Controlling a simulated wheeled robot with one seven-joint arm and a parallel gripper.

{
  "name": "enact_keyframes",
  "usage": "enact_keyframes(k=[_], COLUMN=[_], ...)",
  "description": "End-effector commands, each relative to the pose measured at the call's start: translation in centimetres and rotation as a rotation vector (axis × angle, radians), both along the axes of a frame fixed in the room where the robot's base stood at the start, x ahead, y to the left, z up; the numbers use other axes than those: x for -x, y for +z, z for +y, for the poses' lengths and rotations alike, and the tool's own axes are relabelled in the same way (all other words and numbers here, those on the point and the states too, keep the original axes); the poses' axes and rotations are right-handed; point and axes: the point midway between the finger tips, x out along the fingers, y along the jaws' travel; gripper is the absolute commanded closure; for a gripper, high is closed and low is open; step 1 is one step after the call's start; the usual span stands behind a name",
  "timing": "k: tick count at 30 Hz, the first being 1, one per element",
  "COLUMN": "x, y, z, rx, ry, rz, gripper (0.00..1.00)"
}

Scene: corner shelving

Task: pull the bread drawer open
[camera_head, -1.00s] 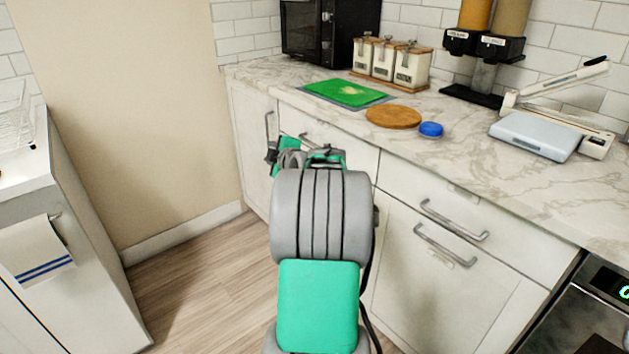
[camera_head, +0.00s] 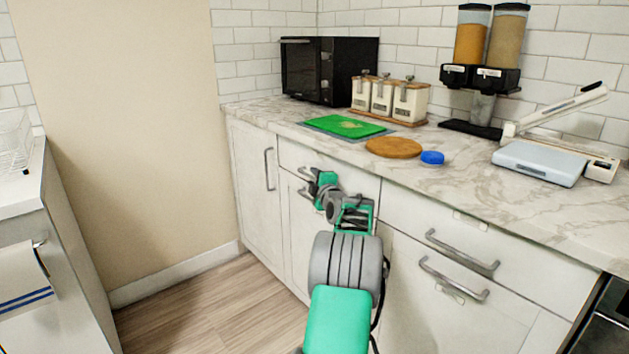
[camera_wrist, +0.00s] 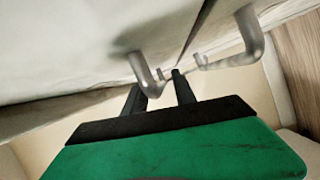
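The white drawer (camera_head: 345,174) under the counter, below the green board, looks closed. I cannot read a label that marks it as the bread drawer. Its grey bar handle (camera_head: 303,171) is partly hidden by my gripper (camera_head: 313,184). In the wrist view, my gripper (camera_wrist: 160,88) has its two dark fingers apart, with the end of one handle (camera_wrist: 148,80) between their tips. I cannot tell whether they touch it. A second handle (camera_wrist: 250,45) shows to the right, across the panel seam.
Another drawer (camera_head: 440,228) with a handle is to the right, above a lower handled front (camera_head: 425,295). A tall cabinet door (camera_head: 257,200) is at left. The counter holds a green board (camera_head: 345,126), a round wooden board (camera_head: 393,147) and a blue lid (camera_head: 432,157). Wood floor (camera_head: 215,305) is clear at left.

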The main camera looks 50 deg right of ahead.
Motion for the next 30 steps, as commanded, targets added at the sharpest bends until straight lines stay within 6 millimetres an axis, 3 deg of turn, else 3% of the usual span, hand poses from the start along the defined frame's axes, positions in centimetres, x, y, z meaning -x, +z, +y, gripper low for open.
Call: enact_keyframes(k=[12, 30], x=[0.0, -0.02], y=[-0.04, -0.06], z=[0.04, 0.06], rx=[-0.001, -0.001], ry=[0.0, 0.001], rz=[0.001, 0.001], gripper=[0.99, 1.0])
